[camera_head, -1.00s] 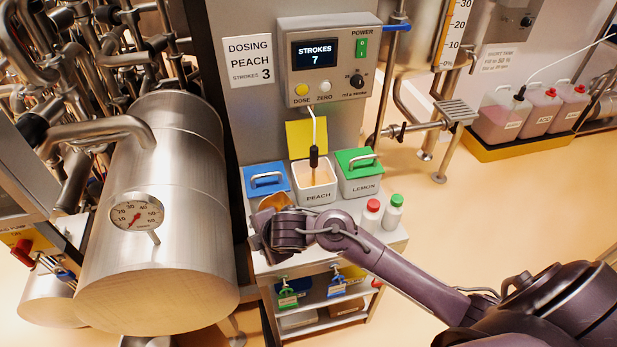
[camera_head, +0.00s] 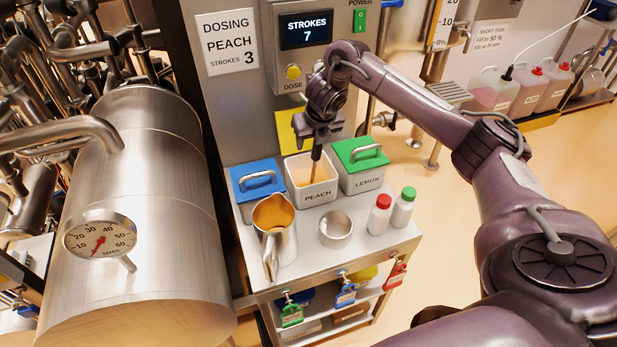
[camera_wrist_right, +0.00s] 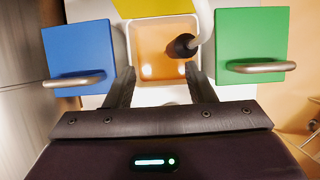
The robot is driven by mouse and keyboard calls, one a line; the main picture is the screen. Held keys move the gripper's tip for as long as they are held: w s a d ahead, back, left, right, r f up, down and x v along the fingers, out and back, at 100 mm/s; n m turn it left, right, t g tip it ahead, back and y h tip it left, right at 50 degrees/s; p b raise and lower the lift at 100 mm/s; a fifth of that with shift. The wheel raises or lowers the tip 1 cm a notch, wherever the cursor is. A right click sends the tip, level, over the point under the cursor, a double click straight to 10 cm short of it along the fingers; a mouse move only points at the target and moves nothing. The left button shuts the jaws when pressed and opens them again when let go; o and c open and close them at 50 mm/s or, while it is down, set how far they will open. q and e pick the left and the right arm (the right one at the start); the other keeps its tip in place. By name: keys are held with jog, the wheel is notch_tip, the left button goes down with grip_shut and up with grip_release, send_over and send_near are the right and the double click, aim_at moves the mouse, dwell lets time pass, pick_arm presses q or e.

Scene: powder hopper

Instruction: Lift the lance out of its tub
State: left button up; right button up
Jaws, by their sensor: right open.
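The lance stands in the open peach tub (camera_head: 318,190). Its black grip (camera_head: 316,153) and thin rod (camera_head: 313,172) show below my right gripper (camera_head: 320,136), which is above the tub. In the right wrist view, my right gripper (camera_wrist_right: 160,72) is open, with its fingers pointing toward the tub (camera_wrist_right: 150,85). The lance's black grip (camera_wrist_right: 184,44) is just beyond the right-hand fingertip, not clasped, and a white hose rises from it. Peach-coloured contents show inside the tub. The gripper hides the upper part of the lance in the head view. My left gripper is not in view.
A blue-lidded tub (camera_head: 258,185) and green-lidded lemon tub (camera_head: 361,160) flank the peach tub. A metal jug (camera_head: 274,240), small steel cup (camera_head: 335,230) and two bottles (camera_head: 380,215) stand in front. A yellow lid (camera_head: 287,138) and the dosing panel (camera_head: 283,75) are behind.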

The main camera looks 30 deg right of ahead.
aim_at(315, 164)
jog(key=d+p+x, duration=0.1)
jog(key=p+x, duration=0.1)
jog(key=x, duration=0.5)
jog(key=shift+w, duration=0.45)
jog(key=shift+c, duration=0.4)
jog(key=c, duration=0.5)
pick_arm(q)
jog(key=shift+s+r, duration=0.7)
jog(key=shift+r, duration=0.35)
pick_arm(e)
grip_shut()
